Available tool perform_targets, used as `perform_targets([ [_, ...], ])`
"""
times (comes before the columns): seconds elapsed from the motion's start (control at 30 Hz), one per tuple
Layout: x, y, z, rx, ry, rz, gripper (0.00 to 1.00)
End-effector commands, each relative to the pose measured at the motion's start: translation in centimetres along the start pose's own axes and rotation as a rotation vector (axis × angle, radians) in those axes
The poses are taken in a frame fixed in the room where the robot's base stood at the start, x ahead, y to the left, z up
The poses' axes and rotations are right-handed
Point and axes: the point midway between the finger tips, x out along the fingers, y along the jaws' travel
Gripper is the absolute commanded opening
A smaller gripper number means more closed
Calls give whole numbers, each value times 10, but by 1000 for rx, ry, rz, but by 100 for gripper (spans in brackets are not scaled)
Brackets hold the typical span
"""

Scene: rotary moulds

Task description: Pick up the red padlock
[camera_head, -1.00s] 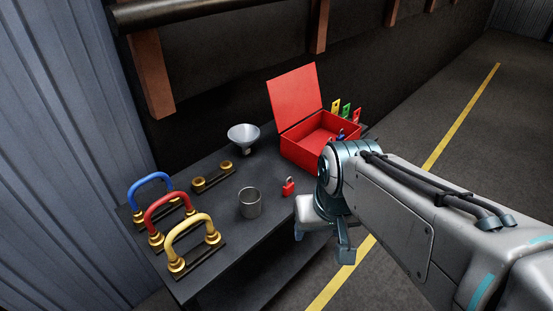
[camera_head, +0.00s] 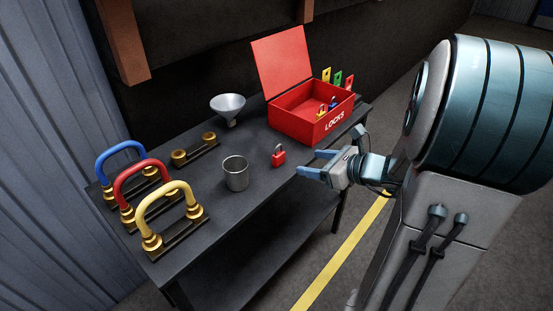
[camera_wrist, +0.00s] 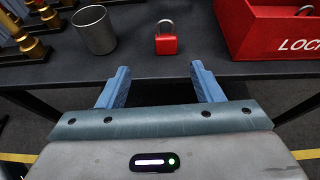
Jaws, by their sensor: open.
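The red padlock (camera_head: 278,155) stands on the dark table (camera_head: 215,170), between the metal cup and the red box. It has a red body and a grey shackle. In the wrist view the padlock (camera_wrist: 166,40) is upright, beyond my fingertips and roughly centred between them. My gripper (camera_head: 305,161) is open and empty at the table's front edge, to the right of the padlock and apart from it. Its two blue fingers also show in the wrist view (camera_wrist: 160,70), with a clear gap between them.
A metal cup (camera_head: 236,175) stands left of the padlock. The open red box (camera_head: 325,127) marked LOCKS is behind and right, with small locks inside and coloured tags beside it. A funnel (camera_head: 228,106) and handles in blue, red and yellow (camera_head: 168,193) occupy the left.

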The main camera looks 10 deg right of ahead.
Motion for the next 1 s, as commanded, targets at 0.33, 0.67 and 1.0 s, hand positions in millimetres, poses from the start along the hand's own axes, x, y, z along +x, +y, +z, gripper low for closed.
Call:
perform_targets([
  [0.33, 55, -6, -2, 31, -12, -15, 60],
  [0.67, 88, -8, -1, 29, -11, -18, 60],
  [1.0, 133, -10, -2, 27, -11, -16, 60],
])
